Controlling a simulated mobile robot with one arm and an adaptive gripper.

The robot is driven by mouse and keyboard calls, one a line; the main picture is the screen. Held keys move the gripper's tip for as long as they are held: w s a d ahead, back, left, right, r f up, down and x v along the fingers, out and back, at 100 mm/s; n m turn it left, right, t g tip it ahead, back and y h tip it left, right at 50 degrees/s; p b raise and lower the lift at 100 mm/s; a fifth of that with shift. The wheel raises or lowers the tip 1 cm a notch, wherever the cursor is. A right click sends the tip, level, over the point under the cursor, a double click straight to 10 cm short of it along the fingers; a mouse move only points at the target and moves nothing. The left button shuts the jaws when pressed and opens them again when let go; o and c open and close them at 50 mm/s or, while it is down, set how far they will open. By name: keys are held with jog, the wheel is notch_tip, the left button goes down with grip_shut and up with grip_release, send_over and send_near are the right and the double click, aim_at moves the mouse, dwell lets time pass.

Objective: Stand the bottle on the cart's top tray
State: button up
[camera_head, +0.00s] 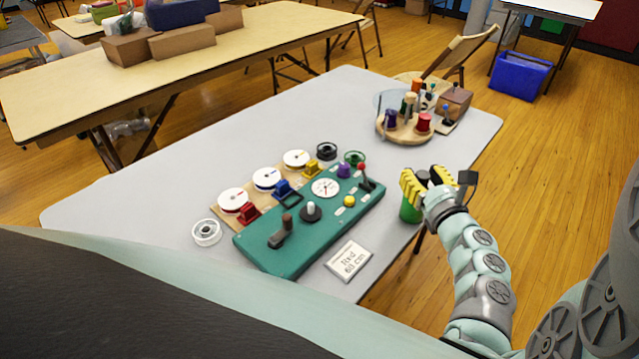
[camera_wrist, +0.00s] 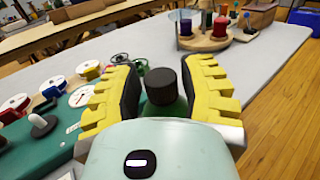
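The bottle is green with a dark cap. Its body (camera_head: 409,213) shows below my gripper (camera_head: 428,178) in the head view, at the right edge of the grey table (camera_head: 300,110). In the wrist view the cap (camera_wrist: 162,86) stands upright between the two yellow fingers of my gripper (camera_wrist: 161,90). The fingers flank the bottle closely. Whether their pads press on it is not clear, as my gripper hides the lower part. I cannot tell whether the bottle rests on the table. No cart is clearly identifiable in either view.
A teal control panel (camera_head: 329,222) and spools lie left of my gripper. A sign card (camera_head: 348,260) lies near the table's front edge. A round wooden stand (camera_head: 394,134) with thread spools is at the back right. Open wooden floor (camera_head: 560,190) lies to the right.

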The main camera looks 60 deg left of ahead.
grip_shut()
jog(key=shift+w+r, duration=0.1)
jog(key=shift+r, duration=0.05)
